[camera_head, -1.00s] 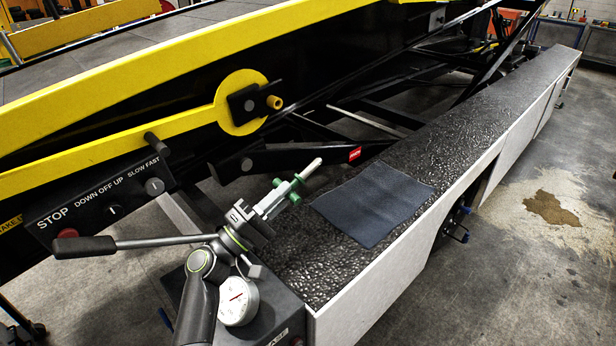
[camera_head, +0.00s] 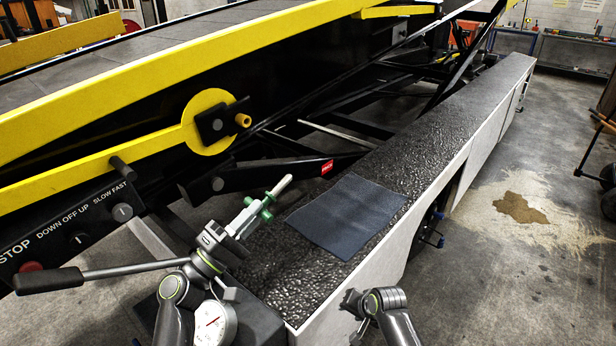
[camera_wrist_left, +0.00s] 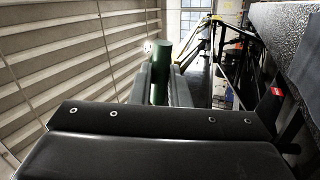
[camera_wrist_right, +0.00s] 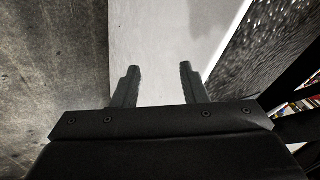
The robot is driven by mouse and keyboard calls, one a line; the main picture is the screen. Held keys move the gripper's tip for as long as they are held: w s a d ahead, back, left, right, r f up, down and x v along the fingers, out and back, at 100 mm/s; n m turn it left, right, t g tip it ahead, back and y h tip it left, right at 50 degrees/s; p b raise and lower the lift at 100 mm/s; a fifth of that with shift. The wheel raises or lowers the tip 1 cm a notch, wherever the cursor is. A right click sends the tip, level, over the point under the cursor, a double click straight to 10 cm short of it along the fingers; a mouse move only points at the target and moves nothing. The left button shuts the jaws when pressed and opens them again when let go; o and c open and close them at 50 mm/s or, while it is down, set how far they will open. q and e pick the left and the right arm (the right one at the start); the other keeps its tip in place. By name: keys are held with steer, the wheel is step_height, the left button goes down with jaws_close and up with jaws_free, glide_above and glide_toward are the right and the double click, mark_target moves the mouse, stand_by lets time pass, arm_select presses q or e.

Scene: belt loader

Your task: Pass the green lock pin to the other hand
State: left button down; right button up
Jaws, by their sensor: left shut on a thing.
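The green lock pin (camera_head: 265,203) is held above the near end of the dark textured deck. It has a green crosspiece and a pale shaft pointing up and right. My left gripper (camera_head: 240,224) is shut on it; in the left wrist view the pin's green part (camera_wrist_left: 160,72) stands between the fingers. My right gripper (camera_wrist_right: 158,88) is open and empty in the right wrist view, over the light side panel. In the head view my right arm shows low in the picture, right of the left gripper and apart from the pin; its fingers are hard to make out.
A dark blue mat (camera_head: 348,215) lies on the textured deck (camera_head: 440,150). A control panel (camera_head: 75,228) with a lever (camera_head: 110,272) and a gauge (camera_head: 212,322) are at lower left. The yellow-edged belt frame (camera_head: 150,95) rises behind. Open floor lies to the right.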

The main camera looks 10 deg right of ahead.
steer(key=w+a+r+t+y, duration=0.1)
steer(key=w+a+r, duration=0.15)
steer(key=r, duration=0.55)
steer(key=w+a+r, duration=0.2)
steer(key=w+r, duration=0.1)
steer(key=r, duration=0.4)
step_height(320, 180, up, 30)
steer(key=t+y, duration=0.1)
steer(key=y, duration=0.2)
glide_above(276, 191)
steer(key=s+d, duration=0.5)
steer(key=s, duration=0.2)
steer(key=x, duration=1.2)
steer(key=shift+w+d, duration=0.15)
steer(key=shift+d, duration=0.1)
